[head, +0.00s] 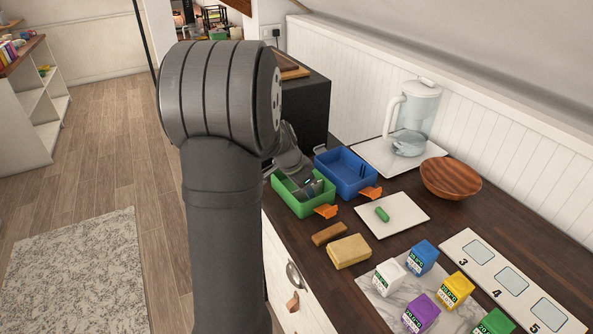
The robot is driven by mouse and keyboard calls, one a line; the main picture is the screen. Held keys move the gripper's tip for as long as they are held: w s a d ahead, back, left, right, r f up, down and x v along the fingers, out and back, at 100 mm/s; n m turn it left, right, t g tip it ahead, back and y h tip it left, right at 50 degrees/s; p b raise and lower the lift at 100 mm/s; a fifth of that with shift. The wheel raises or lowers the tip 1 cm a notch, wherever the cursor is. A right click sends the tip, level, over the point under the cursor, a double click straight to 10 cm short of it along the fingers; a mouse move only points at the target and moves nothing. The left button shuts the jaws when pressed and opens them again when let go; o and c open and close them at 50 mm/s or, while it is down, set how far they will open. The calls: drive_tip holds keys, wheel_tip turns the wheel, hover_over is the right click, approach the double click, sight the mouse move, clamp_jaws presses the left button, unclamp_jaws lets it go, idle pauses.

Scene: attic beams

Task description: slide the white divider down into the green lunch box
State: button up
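The green lunch box (287,200) stands open on the dark wooden counter, with an orange clip at its near right corner. My gripper (311,187) is at the box, with its dark fingers over or inside the opening. My own arm hides part of the view to its left. The fingers are too small and dark to tell whether they are open or shut. I cannot make out the white divider; it may be hidden by the gripper or the box wall.
A blue box (336,176) stands close behind the green one. A white board (406,211) with a green piece (382,214), a yellow sponge (349,251) and a brown block (329,234) lie nearby. A water jug (415,115) and wooden bowl (451,179) stand farther back.

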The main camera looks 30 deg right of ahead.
drive_tip(key=v, duration=1.6)
drive_tip(key=shift+r, duration=0.25)
drive_tip(key=x, duration=1.7)
drive_tip(key=shift+f, duration=0.3)
drive_tip(key=shift+r, duration=0.15)
drive_tip(key=w+v, duration=0.1)
drive_tip(key=v, duration=1.6)
drive_tip(key=x, duration=1.1)
drive_tip(key=s+x, duration=0.1)
drive_tip(key=x, duration=0.4)
drive_tip(key=shift+f, duration=0.35)
drive_tip(key=shift+d+r, duration=0.1)
drive_tip(key=shift+d, duration=0.15)
drive_tip(key=shift+r, duration=2.45)
